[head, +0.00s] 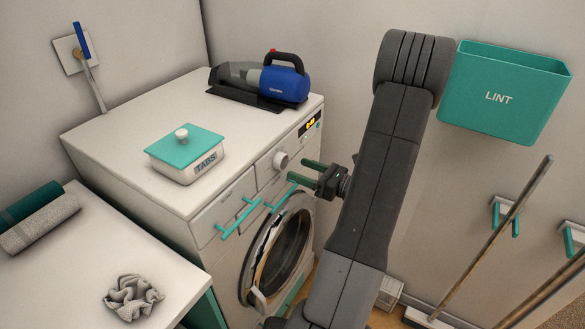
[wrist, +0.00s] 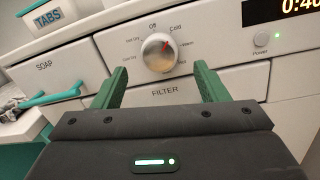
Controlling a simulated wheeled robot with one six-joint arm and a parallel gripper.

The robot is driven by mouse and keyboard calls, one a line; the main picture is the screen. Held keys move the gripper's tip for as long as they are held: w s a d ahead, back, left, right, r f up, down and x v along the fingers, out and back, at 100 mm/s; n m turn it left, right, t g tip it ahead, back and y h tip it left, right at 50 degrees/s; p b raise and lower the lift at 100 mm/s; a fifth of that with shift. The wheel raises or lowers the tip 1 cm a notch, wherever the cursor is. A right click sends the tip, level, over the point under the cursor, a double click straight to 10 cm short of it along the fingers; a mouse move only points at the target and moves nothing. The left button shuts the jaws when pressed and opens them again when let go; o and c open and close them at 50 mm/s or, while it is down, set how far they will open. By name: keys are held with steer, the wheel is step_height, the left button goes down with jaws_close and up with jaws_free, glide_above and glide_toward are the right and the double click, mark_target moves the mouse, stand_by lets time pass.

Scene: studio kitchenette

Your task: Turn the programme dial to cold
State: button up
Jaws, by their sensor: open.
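The programme dial (wrist: 158,53) is a round silver knob on the white washing machine's front panel; it also shows in the head view (head: 281,160). A small red mark on its upper right points between upward and right, towards the Cold and Warm side. I cannot tell exactly which label it meets. The Cold label (wrist: 175,28) is above and right of the dial, and Off is at the top. My gripper (wrist: 157,80) has its green fingers open and apart, facing the panel just below the dial. Nothing is between them. In the head view my gripper (head: 299,170) is close in front of the panel.
The washer top (head: 135,135) bears a TABS box (head: 188,155) and a blue handheld vacuum (head: 284,83). SOAP (wrist: 60,68) and FILTER panels flank the dial's left and underside. Teal handles (head: 240,217) stick out nearby. A power button (wrist: 261,39) and lit display are right.

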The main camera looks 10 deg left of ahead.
mark_target(285, 163)
steer(key=b+v, duration=0.1)
steer(key=v, duration=0.8)
steer(key=shift+d, duration=0.2)
steer(key=shift+a, duration=0.1)
steer(key=p+x, duration=0.2)
steer(key=x, duration=1.1)
steer(key=shift+w+a, duration=0.1)
steer(key=shift+a, duration=0.25)
